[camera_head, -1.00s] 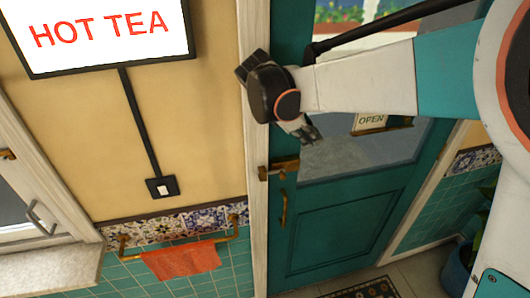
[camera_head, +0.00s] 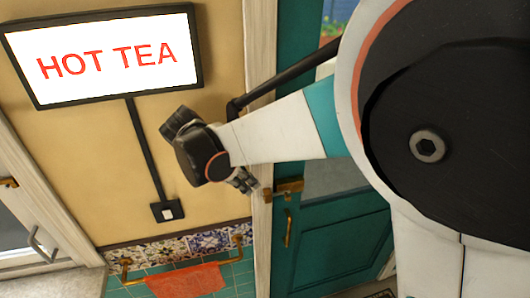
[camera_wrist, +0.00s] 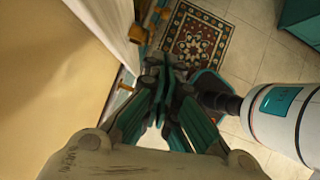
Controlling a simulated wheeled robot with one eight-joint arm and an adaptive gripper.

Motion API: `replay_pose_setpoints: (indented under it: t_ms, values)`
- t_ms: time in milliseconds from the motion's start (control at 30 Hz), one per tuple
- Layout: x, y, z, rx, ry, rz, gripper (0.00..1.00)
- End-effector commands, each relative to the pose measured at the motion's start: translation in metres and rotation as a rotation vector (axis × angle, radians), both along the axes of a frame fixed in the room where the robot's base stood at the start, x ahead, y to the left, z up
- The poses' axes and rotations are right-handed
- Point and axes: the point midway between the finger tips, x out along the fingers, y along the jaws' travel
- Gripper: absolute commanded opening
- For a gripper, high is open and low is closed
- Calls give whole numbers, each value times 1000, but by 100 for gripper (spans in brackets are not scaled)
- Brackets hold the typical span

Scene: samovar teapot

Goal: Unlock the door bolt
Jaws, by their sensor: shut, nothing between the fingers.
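The teal door (camera_head: 335,245) stands shut at the right of the head view, partly covered by my arm. Its brass bolt (camera_head: 290,186) sits at the door's left edge, beside the white frame. A brass handle (camera_head: 287,228) hangs below it. My gripper (camera_head: 250,187) is just left of the bolt in the head view, seen against the frame, and looks apart from it. In the wrist view my gripper (camera_wrist: 165,62) is shut and empty. A brass piece (camera_wrist: 137,33) shows beyond its tips; I cannot tell whether it is the bolt or the handle.
A lit HOT TEA sign (camera_head: 105,58) hangs on the yellow wall above a switch (camera_head: 167,211). An orange towel (camera_head: 187,281) hangs on a brass rail below. A patterned rug (camera_wrist: 198,40) lies on the tiled floor.

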Motion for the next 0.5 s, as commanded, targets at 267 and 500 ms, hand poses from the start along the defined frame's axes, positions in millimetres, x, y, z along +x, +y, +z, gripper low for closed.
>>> replay_pose_setpoints:
  t_ms: [267,500]
  values:
    - [11,-22,-40,1,-1,-3,0]
    - [23,-45,-79,1,-1,-4,0]
